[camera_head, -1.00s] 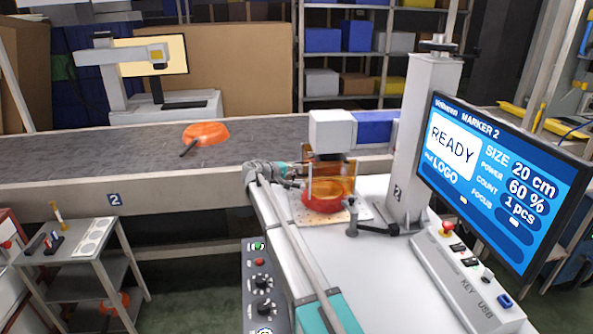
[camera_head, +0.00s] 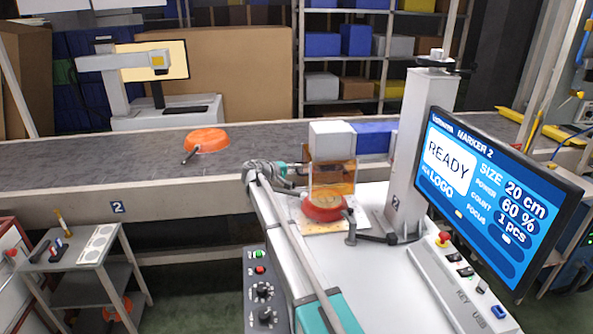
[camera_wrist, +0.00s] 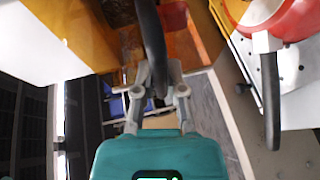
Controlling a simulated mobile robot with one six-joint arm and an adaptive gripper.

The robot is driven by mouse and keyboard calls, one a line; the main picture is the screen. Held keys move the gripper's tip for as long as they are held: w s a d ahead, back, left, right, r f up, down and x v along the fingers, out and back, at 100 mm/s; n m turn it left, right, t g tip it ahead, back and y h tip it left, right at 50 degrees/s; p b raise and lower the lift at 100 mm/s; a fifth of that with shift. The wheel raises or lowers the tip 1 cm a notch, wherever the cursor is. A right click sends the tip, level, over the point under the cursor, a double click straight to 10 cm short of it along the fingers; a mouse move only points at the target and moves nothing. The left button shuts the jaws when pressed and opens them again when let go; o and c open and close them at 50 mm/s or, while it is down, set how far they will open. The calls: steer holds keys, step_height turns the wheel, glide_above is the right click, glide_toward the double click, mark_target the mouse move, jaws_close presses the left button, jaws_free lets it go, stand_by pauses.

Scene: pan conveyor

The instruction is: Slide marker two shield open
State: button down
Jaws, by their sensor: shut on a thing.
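The orange see-through shield (camera_head: 334,182) hangs below the white marking head (camera_head: 332,141) of marker two. A red pan (camera_head: 325,214) sits on the plate under it, its upper side mostly in view below the shield's lower edge. My gripper (camera_wrist: 158,92) is shut on a black bar (camera_wrist: 152,35), which appears to be the shield's handle. In the wrist view, orange panels show behind the bar, and the red pan (camera_wrist: 292,22) is at the upper right. In the head view, my gripper is at the shield's left side, its fingertips hard to make out.
The marker screen (camera_head: 495,190) reads READY at right, above a control box (camera_head: 455,280). The marker column (camera_head: 420,150) stands right of the pan. An orange pan (camera_head: 207,140) lies on the conveyor (camera_head: 80,170). A small shelf cart (camera_head: 75,262) stands at left.

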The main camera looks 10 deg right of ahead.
mark_target(305, 151)
steer(key=shift+r+p, duration=3.3)
steer(key=shift+r, duration=0.35)
steer(key=c, duration=0.7)
jaws_free()
steer(key=shift+f, duration=0.2)
